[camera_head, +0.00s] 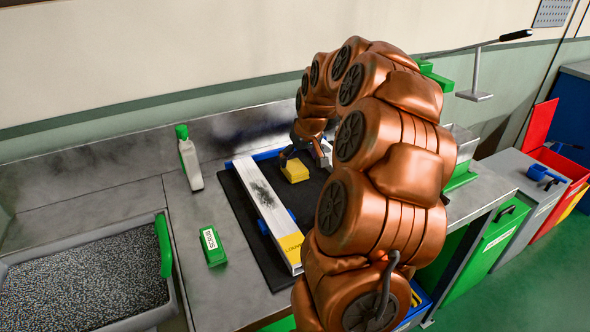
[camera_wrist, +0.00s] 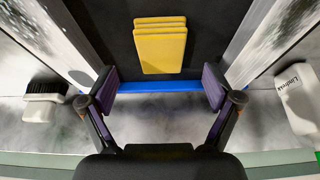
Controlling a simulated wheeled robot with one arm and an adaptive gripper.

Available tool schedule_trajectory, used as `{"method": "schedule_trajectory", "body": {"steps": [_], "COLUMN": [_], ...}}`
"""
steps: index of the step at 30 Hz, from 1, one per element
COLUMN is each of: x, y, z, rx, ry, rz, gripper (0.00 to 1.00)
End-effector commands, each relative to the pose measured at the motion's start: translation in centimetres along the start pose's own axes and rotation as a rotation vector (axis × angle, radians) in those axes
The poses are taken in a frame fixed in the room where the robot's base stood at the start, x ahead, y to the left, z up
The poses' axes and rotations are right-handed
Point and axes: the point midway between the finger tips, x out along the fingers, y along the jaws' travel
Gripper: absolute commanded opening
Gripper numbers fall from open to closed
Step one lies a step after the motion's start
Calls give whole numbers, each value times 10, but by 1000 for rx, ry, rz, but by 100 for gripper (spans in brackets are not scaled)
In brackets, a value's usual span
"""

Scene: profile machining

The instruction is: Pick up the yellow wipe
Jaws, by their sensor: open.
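The yellow wipe (camera_head: 295,171) lies on a black mat (camera_head: 248,226) beside a long metal profile. In the wrist view the wipe (camera_wrist: 160,48) looks like a few flat stacked layers at the top middle, its near edge toward me. My gripper (camera_wrist: 160,86) is open, with its two purple-padded fingers spread wide and nothing between them that it holds. The wipe is beyond the fingertips, roughly centred between them, and not touched. In the head view my gripper (camera_head: 307,153) is just above and behind the wipe, partly hidden by my arm.
A blue strip (camera_wrist: 160,87) crosses below the wipe. A white bottle (camera_head: 190,162), a green box (camera_head: 212,247) and a brush (camera_wrist: 43,98) stand clear.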

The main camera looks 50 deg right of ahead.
Motion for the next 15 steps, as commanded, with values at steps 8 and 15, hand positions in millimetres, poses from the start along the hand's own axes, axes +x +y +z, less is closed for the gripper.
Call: {"method": "schedule_trajectory", "body": {"steps": [8,15], "x": [30,44], "y": [-1,-1], "z": [-6,-6], "rx": [0,0], "ry": [-4,1], "rz": [-1,0], "gripper": [90,90]}}
